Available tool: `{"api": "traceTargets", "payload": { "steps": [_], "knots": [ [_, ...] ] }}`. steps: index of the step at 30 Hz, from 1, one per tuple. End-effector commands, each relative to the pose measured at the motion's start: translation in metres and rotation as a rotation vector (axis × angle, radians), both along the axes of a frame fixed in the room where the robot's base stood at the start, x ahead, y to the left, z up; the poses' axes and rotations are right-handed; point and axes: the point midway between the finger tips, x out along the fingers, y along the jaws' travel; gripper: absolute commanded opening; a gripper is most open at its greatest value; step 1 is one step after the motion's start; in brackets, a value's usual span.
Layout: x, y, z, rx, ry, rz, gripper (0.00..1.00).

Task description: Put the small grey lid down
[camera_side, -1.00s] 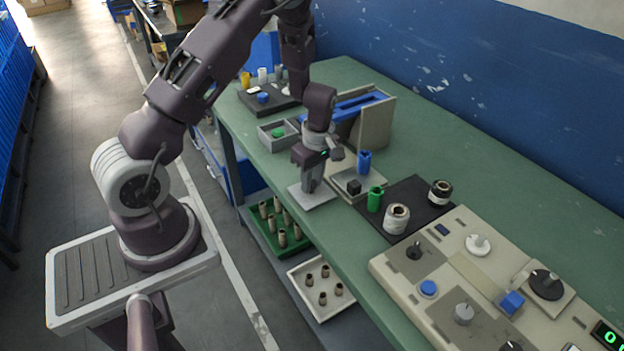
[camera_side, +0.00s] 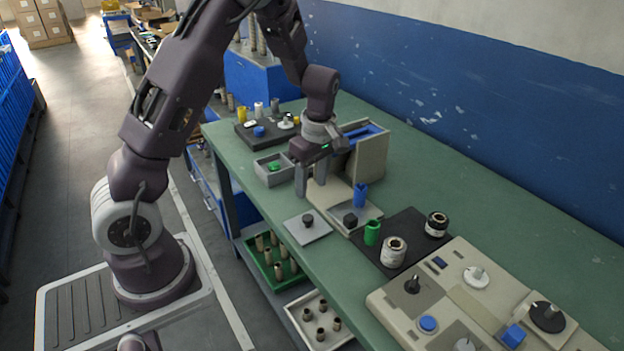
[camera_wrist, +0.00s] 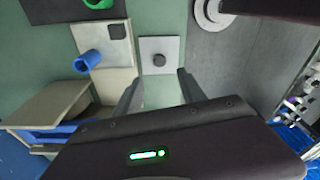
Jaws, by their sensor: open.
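The small grey lid (camera_side: 317,233) is a light grey square plate with a dark round knob. It lies flat on the green bench near its front edge in the side view. The lid also shows in the wrist view (camera_wrist: 174,47), just beyond my fingers. My gripper (camera_side: 311,190) is open and empty, with its fingers pointing down above and a little behind the lid, apart from the knob. In the wrist view my gripper (camera_wrist: 157,80) has its two fingers spread with bench between them.
A second grey plate with a dark square knob (camera_side: 350,219) lies right of the lid, beside a blue cup (camera_side: 360,195). A beige and blue stand (camera_side: 371,160) rises behind my gripper. A grey bin (camera_side: 262,174) holds a green piece. A beige control panel (camera_side: 400,303) fills the right.

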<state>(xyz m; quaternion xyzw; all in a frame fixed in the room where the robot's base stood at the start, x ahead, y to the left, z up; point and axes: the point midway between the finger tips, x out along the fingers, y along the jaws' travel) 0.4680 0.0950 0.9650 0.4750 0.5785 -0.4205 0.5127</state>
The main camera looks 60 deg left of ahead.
Motion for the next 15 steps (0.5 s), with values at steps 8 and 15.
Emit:
{"api": "traceTargets", "payload": {
  "steps": [8, 15],
  "knots": [
    [-0.019, -0.045, 0.080, -0.071, -0.093, -0.314, 0.48],
    [-0.131, -0.123, 0.186, 0.043, -0.280, -1.204, 0.48]
  ]
}}
